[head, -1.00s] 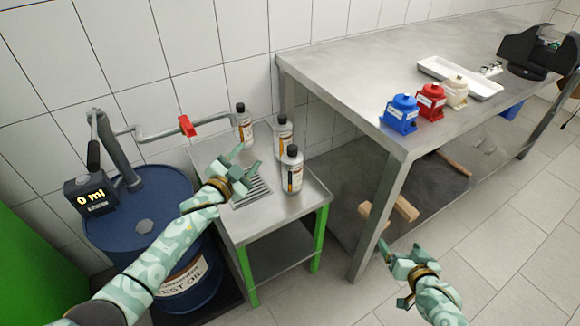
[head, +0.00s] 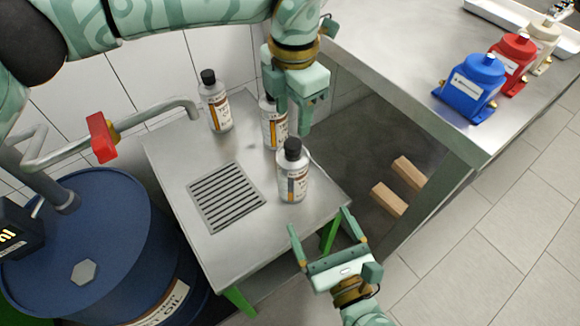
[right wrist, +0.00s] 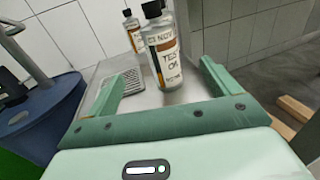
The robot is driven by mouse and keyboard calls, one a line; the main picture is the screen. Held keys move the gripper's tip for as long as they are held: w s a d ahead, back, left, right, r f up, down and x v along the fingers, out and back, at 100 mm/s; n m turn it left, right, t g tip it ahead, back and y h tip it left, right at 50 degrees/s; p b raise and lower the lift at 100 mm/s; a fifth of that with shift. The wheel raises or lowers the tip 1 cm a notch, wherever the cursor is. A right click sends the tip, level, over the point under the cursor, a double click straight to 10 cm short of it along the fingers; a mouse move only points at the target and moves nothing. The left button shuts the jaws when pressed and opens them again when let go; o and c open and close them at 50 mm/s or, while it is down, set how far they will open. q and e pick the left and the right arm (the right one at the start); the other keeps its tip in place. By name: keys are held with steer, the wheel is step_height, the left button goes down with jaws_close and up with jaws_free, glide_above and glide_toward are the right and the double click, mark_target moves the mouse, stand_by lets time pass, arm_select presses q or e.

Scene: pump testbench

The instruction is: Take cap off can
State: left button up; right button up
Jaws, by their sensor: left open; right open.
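Three silver cans with black caps and orange-white labels stand upright on the small metal stand. The front can (head: 292,180) has its black cap (head: 292,148) on. The middle can (head: 273,125) is partly hidden by my left gripper, and the left can (head: 215,106) stands clear. My left gripper (head: 293,115) is open, pointing down close above the front can's cap; any contact is unclear. My right gripper (head: 321,224) is open and empty, in front of the front can. In the right wrist view the front can (right wrist: 163,62) appears between its fingers, farther ahead.
The metal stand (head: 160,165) has a slotted drain grate (head: 226,196). A blue drum (head: 110,225) and a pipe with a red handle (head: 101,137) are at left. The workbench (head: 400,70) at right bears blue (head: 470,90), red (head: 512,62) and cream pumps.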

mark_target(293, 144)
arm_select(q)
steer(key=shift+s, duration=0.1)
arm_select(e)
steer(key=x, duration=1.5)
steer(key=shift+w+a, duration=0.15)
steer(key=shift+w, duration=0.05)
steer(key=c, duration=1.1)
arm_select(q)
steer(key=shift+o, duration=0.9)
arm_select(e)
steer(key=c, duration=0.4)
steer(key=shift+o, duration=0.2)
arm_select(q)
step_height(293, 144, down, 8)
steer(key=n, duration=0.5)
steer(key=shift+r+n, duration=0.1)
steer(key=shift+n, duration=0.2)
steer(key=c, duration=1.2)
